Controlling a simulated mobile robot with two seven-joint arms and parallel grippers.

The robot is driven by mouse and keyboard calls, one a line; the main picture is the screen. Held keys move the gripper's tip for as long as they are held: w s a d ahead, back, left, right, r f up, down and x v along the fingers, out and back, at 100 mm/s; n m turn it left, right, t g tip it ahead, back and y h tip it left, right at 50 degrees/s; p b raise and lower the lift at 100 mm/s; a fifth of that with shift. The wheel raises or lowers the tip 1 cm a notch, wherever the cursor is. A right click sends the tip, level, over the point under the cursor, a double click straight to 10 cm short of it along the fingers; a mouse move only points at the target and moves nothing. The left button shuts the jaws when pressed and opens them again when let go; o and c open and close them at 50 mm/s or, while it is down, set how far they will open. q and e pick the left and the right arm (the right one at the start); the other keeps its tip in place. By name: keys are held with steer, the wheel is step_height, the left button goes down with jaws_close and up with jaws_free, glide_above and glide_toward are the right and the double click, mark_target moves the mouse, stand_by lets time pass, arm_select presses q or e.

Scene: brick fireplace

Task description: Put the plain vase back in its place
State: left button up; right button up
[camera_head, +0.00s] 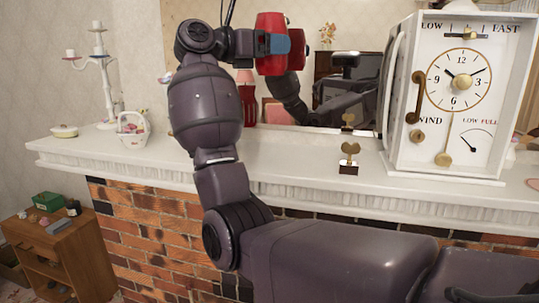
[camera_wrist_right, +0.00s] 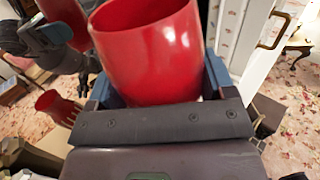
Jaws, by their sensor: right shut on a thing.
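My right gripper (camera_head: 279,44) is raised above the mantel, in front of the mirror. It is shut on a plain red vase (camera_head: 270,21), with its blue fingers around the middle. In the right wrist view, the red vase (camera_wrist_right: 150,50) fills the upper middle, its smooth side between the blue fingers of my right gripper (camera_wrist_right: 155,88). Its bottom is hidden there by the gripper body. Another red vase shape (camera_head: 248,104) shows behind my arm, partly hidden; I cannot tell whether it is a reflection. My left gripper is not in view.
A white clock (camera_head: 400,130) stands on the mantel (camera_head: 290,165) at right. A small gold ornament (camera_head: 349,158) stands left of it. A white basket (camera_head: 133,130), a lidded dish (camera_head: 64,131) and a candle holder (camera_head: 100,75) are at left. The mirror (camera_head: 300,112) is behind.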

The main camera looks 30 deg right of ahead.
steer(key=shift+w+f, duration=0.1)
steer(key=shift+f, duration=0.35)
steer(key=shift+f+p, duration=0.85)
steer(key=shift+f, duration=8.65)
steer(key=shift+f, duration=0.25)
steer(key=o, duration=1.1)
steer(key=shift+r, duration=0.1)
